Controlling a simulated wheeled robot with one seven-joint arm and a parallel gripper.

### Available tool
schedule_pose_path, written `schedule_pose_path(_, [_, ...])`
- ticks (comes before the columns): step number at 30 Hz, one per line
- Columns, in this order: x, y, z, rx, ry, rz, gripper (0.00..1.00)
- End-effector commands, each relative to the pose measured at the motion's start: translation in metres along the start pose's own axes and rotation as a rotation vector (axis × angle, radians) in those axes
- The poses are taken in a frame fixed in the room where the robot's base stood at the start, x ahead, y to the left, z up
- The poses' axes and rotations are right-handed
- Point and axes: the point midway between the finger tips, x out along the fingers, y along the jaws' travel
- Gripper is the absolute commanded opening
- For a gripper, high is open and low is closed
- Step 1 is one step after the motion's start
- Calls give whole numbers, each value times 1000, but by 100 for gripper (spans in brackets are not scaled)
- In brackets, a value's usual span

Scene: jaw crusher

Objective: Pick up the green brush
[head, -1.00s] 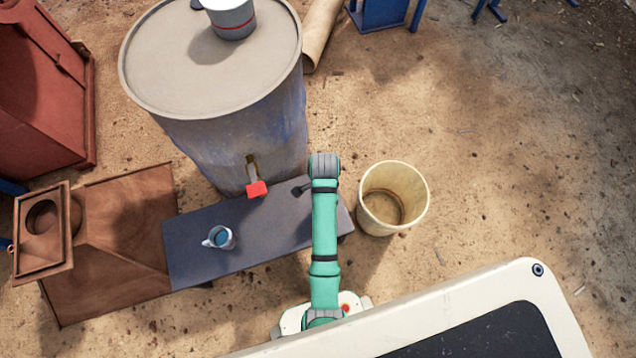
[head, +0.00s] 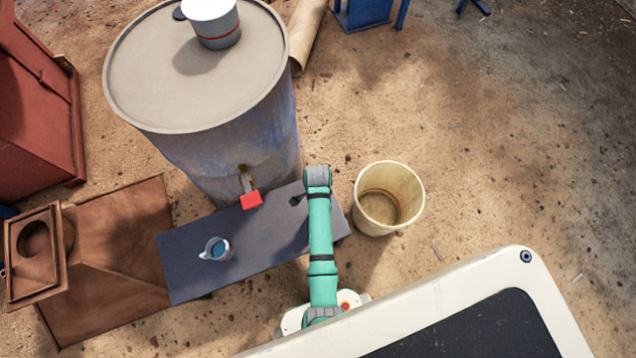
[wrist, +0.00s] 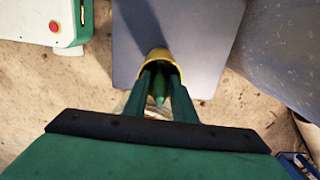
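In the wrist view my gripper (wrist: 163,75) reaches up the picture with two green fingers close together. A slim green piece lies between them, with a rounded yellow part (wrist: 158,54) at the fingertips; together they look like the green brush (wrist: 158,88), held in the fingers. The fingers hide much of it. Beyond it is the grey-blue table (wrist: 205,40), with a dark shadow on it. In the head view my arm covers the right end of the table (head: 180,270), and my gripper and the brush cannot be made out clearly.
A small blue-filled jug (head: 216,248) stands on the table. A cream bucket (head: 415,205) stands on the ground beside the table's right end. A large drum (head: 240,155) with a red-handled tap (head: 251,200) stands behind. Open sandy ground lies to the right.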

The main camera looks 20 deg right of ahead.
Motion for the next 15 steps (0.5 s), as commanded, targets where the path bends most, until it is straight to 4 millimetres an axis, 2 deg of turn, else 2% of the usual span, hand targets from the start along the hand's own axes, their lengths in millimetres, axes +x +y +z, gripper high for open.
schedule_pose_path(3, [15, 0, 0, 0, 0, 0, 24])
schedule_pose_path(6, [21, 0, -1, 2, 0, 0, 24])
schedule_pose_path(13, [23, 0, -1, 2, 1, -1, 24])
schedule_pose_path(14, [23, 0, -1, 2, 0, -1, 22])
schedule_pose_path(15, [23, 0, -1, 2, 0, -1, 12])
